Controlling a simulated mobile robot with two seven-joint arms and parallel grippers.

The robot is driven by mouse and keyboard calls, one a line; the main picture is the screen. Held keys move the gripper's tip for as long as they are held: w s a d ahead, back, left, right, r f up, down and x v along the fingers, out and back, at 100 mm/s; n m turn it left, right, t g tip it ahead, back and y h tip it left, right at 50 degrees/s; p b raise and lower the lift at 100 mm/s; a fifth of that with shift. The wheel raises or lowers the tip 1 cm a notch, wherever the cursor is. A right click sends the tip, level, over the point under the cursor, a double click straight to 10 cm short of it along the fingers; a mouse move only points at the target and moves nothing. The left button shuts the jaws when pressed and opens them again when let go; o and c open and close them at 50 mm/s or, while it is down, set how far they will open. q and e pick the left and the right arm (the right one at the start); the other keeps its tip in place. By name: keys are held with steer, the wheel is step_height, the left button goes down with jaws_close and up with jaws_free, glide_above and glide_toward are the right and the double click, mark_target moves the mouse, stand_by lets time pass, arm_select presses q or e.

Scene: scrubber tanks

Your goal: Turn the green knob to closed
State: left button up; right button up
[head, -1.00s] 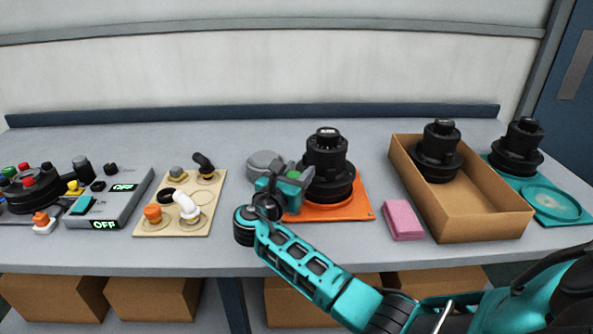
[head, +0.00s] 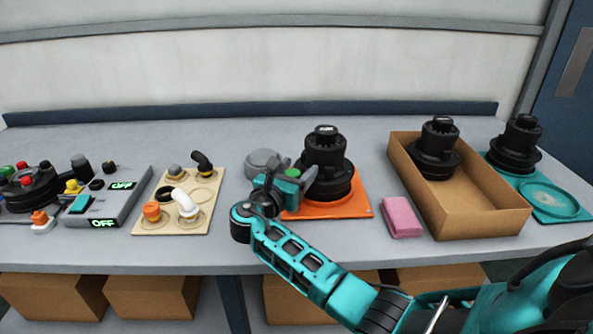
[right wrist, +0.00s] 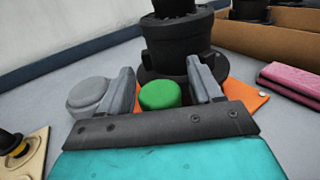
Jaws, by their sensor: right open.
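The green knob (head: 292,172) shows only in part in the head view, just beyond my right gripper (head: 287,182) and left of a black tank. In the right wrist view the round green knob (right wrist: 160,96) sits between the two grey fingers of my right gripper (right wrist: 161,84). The fingers are open, one on each side, with a gap visible to the right of the knob. I cannot tell whether the left finger touches it. The knob's lower side is hidden behind the gripper's palm. My left gripper is not in view.
The black tank (head: 325,165) stands on an orange base (head: 345,205) close to the gripper. A grey round part (head: 263,162) lies left of the knob. A pink sponge (head: 401,217), a cardboard box (head: 480,222) and a beige fittings board (head: 190,228) are further off.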

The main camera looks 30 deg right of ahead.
steer(key=shift+a, duration=0.1)
steer(key=v, duration=1.2)
steer(key=shift+s+a, duration=0.2)
steer(key=shift+a, duration=0.1)
